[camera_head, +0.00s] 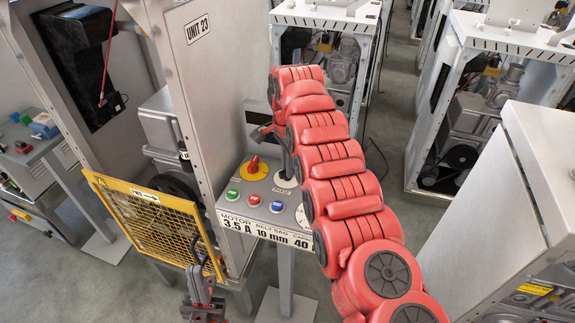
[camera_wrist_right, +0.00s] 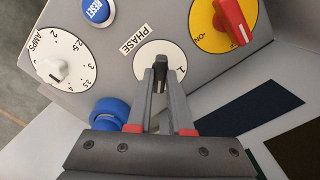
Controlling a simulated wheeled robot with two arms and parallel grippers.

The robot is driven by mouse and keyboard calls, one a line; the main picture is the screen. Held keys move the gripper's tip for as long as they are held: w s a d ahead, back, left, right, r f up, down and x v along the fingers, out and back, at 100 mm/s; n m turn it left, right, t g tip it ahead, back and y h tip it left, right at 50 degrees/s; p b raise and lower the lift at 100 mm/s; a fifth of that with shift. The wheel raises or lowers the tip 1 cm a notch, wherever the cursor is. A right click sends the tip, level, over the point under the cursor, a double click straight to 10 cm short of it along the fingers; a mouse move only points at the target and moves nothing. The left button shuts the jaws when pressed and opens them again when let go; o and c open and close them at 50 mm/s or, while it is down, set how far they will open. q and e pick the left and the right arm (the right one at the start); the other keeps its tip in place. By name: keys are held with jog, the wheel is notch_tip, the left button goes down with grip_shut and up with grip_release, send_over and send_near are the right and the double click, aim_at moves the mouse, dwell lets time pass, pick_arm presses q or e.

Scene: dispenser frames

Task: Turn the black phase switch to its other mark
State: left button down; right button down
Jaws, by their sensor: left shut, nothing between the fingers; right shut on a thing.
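The black phase switch (camera_wrist_right: 160,63) stands on a white dial (camera_wrist_right: 181,51) with a PHASE label, in the right wrist view. A mark like a 1 shows to the right of the switch; its other mark is not visible. My right gripper (camera_wrist_right: 160,80) is shut on the black switch, one finger on each side. My left gripper (camera_head: 207,265) is shut and empty in front of the yellow mesh guard.
The panel also carries a red knob on a yellow dial (camera_head: 254,168), green, red and blue buttons, and an AMPS dial (camera_wrist_right: 55,69). A blue ring-shaped part (camera_wrist_right: 111,112) lies close to my right fingers.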

dwell(0.4)
jog(key=c, duration=0.8)
grip_release()
notch_tip(320, 180, up, 17)
jog(key=p, duration=1.6)
jog(key=shift+r, duration=0.2)
